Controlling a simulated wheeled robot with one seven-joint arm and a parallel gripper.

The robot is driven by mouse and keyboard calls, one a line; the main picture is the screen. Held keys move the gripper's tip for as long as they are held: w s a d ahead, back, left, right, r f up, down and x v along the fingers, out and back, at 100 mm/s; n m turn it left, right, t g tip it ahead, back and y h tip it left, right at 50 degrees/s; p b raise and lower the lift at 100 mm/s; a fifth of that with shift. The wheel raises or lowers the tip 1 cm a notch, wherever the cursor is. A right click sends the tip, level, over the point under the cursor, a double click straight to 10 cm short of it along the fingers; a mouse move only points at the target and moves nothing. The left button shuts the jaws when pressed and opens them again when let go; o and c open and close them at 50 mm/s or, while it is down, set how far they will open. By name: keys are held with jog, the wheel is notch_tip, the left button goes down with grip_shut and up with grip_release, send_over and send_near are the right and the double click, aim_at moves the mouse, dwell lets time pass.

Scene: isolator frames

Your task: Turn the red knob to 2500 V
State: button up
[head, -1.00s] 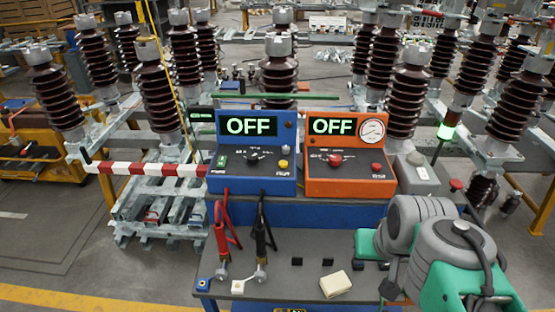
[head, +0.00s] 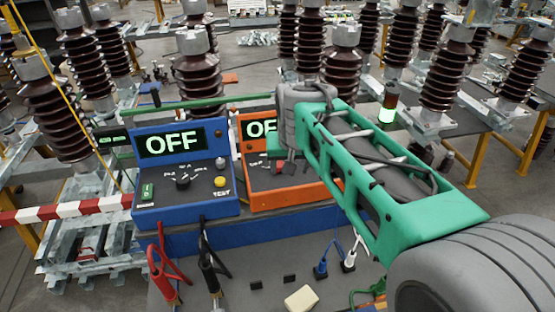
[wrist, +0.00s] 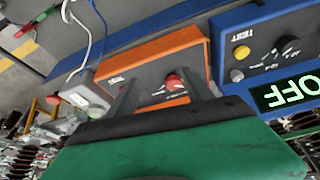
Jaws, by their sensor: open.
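The orange box (head: 308,197) stands right of the blue box. Its display reads "OF", the rest hidden by my arm. Its red knob (wrist: 174,82) shows in the wrist view, on the orange panel with white scale marks around it. My gripper (wrist: 160,78) is open, its two dark fingers reaching over the panel. The knob appears between the fingers, nearer the right one; I cannot tell whether they touch it. The scale numbers are too small to read.
The blue box (head: 185,207) reads OFF and has a black knob and a yellow button (head: 220,181). Red and black clamps (head: 168,265) stand at the bench's front left. A cream block (head: 300,299) lies on the bench. Tall brown insulators surround the bench.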

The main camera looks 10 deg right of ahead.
jog(key=w+a+f, duration=0.1)
jog(key=w+f, duration=0.1)
jog(key=w, duration=0.7)
jog(key=shift+m, duration=0.5)
jog(key=p+x, duration=0.1)
jog(key=x, duration=0.6)
jog(key=shift+s+p, duration=0.15)
jog(key=shift+p, duration=0.25)
grip_shut()
